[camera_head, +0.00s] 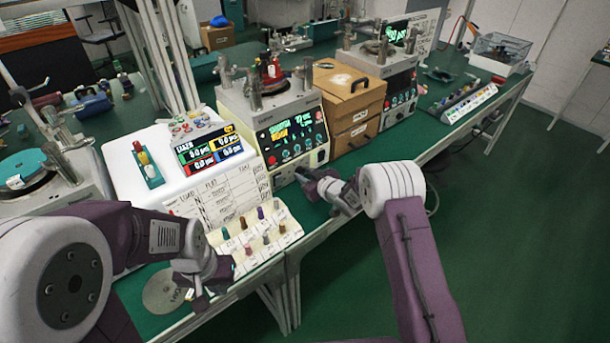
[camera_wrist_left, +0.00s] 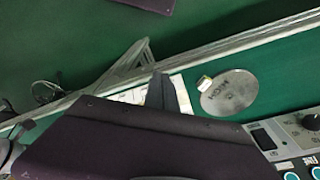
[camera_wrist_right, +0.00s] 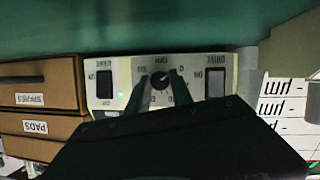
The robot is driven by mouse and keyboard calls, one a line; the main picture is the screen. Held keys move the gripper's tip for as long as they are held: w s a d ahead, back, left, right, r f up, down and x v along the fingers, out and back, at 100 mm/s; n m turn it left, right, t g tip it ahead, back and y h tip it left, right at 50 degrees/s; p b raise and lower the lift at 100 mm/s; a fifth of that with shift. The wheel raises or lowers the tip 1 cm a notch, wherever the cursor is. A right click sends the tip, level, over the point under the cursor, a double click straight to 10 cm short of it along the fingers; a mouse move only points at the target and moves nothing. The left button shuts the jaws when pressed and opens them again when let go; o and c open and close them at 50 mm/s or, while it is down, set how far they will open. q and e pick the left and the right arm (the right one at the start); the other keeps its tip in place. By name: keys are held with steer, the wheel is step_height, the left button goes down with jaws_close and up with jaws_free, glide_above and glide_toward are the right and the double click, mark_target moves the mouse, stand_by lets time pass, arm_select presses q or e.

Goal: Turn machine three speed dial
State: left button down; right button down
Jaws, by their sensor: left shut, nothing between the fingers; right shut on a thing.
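My right gripper (camera_head: 300,176) reaches the lower front panel of the middle lapping machine (camera_head: 285,128), which has a lit green and yellow display. In the right wrist view its fingers (camera_wrist_right: 161,92) are on either side of a round black speed dial (camera_wrist_right: 159,81) with marks around it, and they are shut on it. The dial's pointer angle is hard to read. My left gripper (camera_head: 197,290) is shut and empty above the bench's front edge, by a grey disc (camera_head: 162,290). The disc also shows in the left wrist view (camera_wrist_left: 230,92).
A switch (camera_wrist_right: 104,84) and another switch (camera_wrist_right: 215,80) flank the dial. Brown drawers (camera_head: 350,105) stand right of the machine. A white display box (camera_head: 165,175) and a rack of small bottles (camera_head: 258,240) stand left of it. Another machine (camera_head: 395,85) is farther right. Green floor (camera_head: 510,230) is clear.

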steer(key=shift+r+m+p, duration=0.25)
steer(key=shift+m+p, duration=0.05)
steer(key=shift+p, duration=0.45)
steer(key=shift+w+d+m+g+y+p, duration=0.15)
steer(key=shift+m+g+y+p, duration=0.45)
steer(key=shift+p, duration=0.65)
steer(key=shift+m+y+p, duration=0.3)
steer(key=shift+m+p, duration=0.4)
steer(key=shift+m, duration=0.1)
steer(key=shift+f+m+g+y+p, duration=0.15)
steer(key=shift+m+g+y+p, duration=0.2)
steer(key=shift+m, duration=0.25)
steer(key=c, duration=1.1)
jaws_free()
steer(key=shift+d, duration=0.1)
steer(key=shift+c, duration=0.2)
